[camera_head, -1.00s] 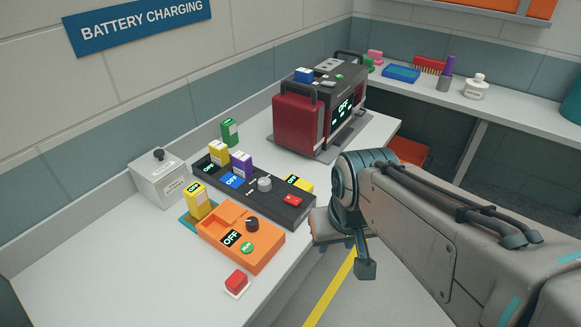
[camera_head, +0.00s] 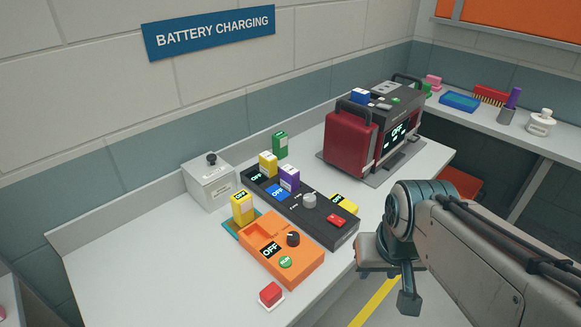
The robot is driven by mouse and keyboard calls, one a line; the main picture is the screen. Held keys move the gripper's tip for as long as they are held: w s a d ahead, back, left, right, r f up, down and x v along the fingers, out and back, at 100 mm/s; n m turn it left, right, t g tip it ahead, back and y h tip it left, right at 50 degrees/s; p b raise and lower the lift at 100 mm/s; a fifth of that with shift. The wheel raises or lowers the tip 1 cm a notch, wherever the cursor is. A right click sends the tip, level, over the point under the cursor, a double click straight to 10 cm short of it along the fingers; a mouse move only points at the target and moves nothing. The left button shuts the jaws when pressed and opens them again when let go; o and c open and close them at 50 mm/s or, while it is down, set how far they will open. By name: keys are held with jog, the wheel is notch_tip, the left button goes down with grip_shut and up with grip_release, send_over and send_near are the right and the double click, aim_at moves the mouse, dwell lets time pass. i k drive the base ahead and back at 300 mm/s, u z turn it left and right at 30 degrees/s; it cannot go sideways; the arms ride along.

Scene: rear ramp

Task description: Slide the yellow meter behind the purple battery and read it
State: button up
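The purple battery (camera_head: 289,178) stands upright in the black charger strip (camera_head: 320,222), beside a yellow battery (camera_head: 268,164). A small yellow device with a dark OFF display (camera_head: 344,203), which looks like the meter, lies at the strip's far right edge, partly hidden by it. Another yellow block with a dark top label (camera_head: 242,208) stands on a teal pad at the orange unit's left corner. My gripper (camera_head: 393,275) hangs off the bench's front edge, right of the strip and apart from all these things. Its fingers are not clear enough to tell open from shut.
An orange unit (camera_head: 300,262) with a dial sits in front of the strip, with a red button (camera_head: 271,293) nearby. A grey box (camera_head: 208,180) and a green battery (camera_head: 280,143) stand behind. A large red machine (camera_head: 350,143) fills the back right. The bench's left is clear.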

aim_at(343, 202)
jog(key=z, duration=0.05)
jog(key=k, duration=1.05)
jog(key=z, duration=0.8)
jog(key=i, duration=0.95)
jog(key=u, duration=0.9)
jog(key=i, duration=0.7)
jog(key=u, duration=0.8)
